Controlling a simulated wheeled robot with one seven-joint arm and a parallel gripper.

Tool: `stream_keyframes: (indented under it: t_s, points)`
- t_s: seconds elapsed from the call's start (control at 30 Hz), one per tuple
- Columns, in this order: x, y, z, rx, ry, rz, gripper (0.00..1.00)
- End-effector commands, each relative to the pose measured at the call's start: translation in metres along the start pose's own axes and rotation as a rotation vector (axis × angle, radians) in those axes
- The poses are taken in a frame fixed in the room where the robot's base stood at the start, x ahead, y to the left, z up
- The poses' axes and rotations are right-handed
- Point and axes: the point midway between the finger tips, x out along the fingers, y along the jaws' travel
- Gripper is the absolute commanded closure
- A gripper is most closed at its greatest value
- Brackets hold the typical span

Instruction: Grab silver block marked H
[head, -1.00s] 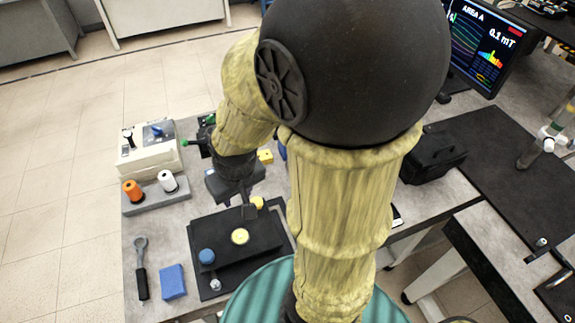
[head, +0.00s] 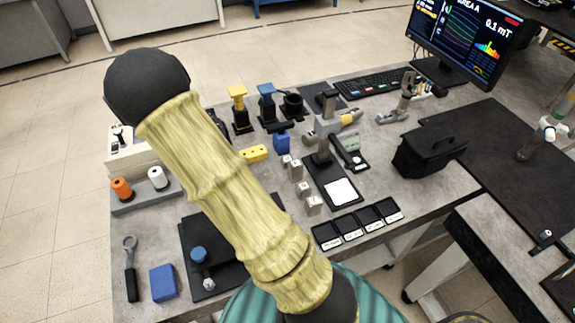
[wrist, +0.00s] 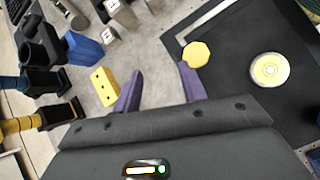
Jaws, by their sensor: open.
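Several small silver blocks stand in a row on the table in the head view, including one near the front (head: 314,205), one behind it (head: 303,189) and one further back (head: 296,169). Their letters are too small to read, so I cannot tell which is H. Some silver blocks also show at the top of the wrist view (wrist: 122,12), ahead and to the left of my gripper. My gripper (wrist: 160,68) is open, with its two purple fingers apart and nothing between them. In the head view my arm hides it.
A yellow block (head: 254,153) and a blue block (head: 282,143) lie beyond the silver ones. A black labelled tray (head: 357,226) is in front right. A black stand with a white pad (head: 341,191) is beside the row. A yellow knob (wrist: 196,54) is near my right finger.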

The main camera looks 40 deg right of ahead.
Motion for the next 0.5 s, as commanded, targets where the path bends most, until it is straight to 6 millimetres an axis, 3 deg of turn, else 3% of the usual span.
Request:
stream_keyframes:
  t_s: [0.1,0.23,0.5]
  points:
    - [0.017,0.023,-0.021,-0.146,-0.175,0.078,0.58]
    - [0.022,0.046,-0.037,-0.269,-0.349,0.154,0.58]
    - [0.019,0.062,-0.048,-0.355,-0.49,0.211,0.58]
